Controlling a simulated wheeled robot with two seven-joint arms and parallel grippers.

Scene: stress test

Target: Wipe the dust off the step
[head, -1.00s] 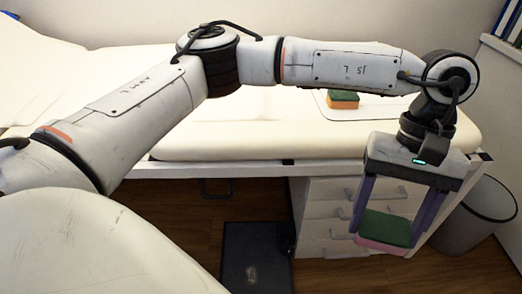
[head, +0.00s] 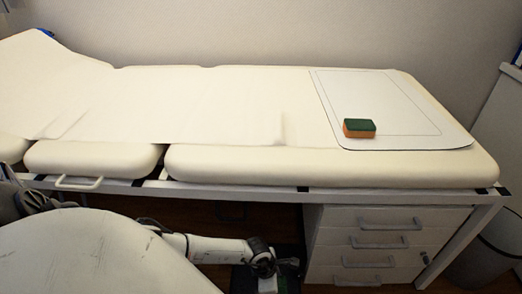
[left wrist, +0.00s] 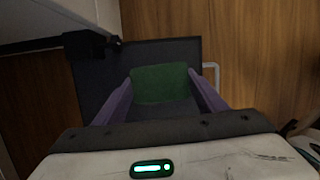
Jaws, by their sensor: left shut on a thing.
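My left gripper (left wrist: 161,76) has purple fingers and is shut on a sponge (left wrist: 160,86), whose green face shows in the left wrist view. The dark step (left wrist: 98,72) lies beyond the sponge in that view, on the wood floor. I cannot tell whether the sponge touches the step. No dust can be made out on the visible part of the step. My right gripper is not in view.
A padded couch (head: 230,160) spans the head view. A green and orange sponge (head: 359,128) lies on a white mat (head: 440,134) on it. A white drawer unit (head: 335,225) stands below, with a bin (head: 490,250) at the right.

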